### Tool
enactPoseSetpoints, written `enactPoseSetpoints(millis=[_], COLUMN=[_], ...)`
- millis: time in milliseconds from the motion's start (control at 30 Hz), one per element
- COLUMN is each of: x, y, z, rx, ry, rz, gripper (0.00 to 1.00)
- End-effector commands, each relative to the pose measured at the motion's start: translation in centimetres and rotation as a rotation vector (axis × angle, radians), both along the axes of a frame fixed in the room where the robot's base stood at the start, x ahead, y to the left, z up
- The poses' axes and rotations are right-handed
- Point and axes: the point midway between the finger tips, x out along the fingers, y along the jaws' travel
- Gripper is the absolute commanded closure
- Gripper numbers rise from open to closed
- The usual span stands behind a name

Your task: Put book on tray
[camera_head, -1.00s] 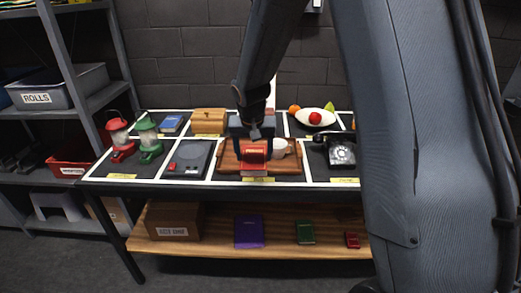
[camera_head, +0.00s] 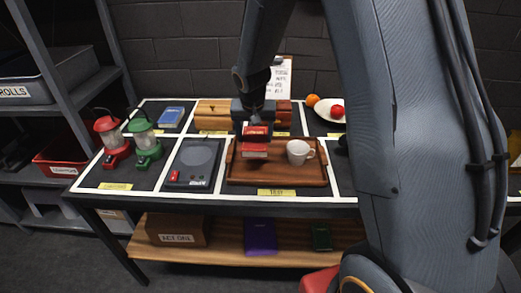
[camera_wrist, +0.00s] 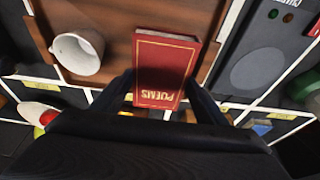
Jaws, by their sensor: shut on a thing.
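The red book marked POEMS (camera_head: 254,152) is held in my gripper (camera_head: 256,128), over the left-middle part of the brown wooden tray (camera_head: 285,179). In the wrist view the book (camera_wrist: 163,68) sits between the two dark fingers, with its gold-lettered cover facing the camera. The tray (camera_wrist: 118,20) shows behind it. I cannot tell for sure whether the book touches the tray. A white cup (camera_head: 299,152) stands on the tray to the right of the book; it also shows in the wrist view (camera_wrist: 78,54).
A dark scale-like device (camera_head: 195,163) lies left of the tray. Red (camera_head: 112,139) and green (camera_head: 144,143) lanterns stand farther left. A blue book (camera_head: 172,116), a wooden box (camera_head: 213,115) and a plate of fruit (camera_head: 330,112) are behind. A purple book (camera_head: 260,236) lies on the lower shelf.

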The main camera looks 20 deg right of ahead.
Motion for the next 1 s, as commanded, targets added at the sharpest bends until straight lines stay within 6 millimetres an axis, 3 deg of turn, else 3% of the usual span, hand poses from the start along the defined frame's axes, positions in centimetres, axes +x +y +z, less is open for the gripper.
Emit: enactPoseSetpoints(millis=[500, 967, 1000], x=[0.0, 0.1, 0.1], y=[0.2, 0.3, 0.3], z=[-6.1, -6.7, -6.7], rx=[0.000, 0.001, 0.001], ry=[0.000, -0.002, -0.001], rz=[0.004, 0.005, 0.005], gripper=[0.62, 0.62, 0.31])
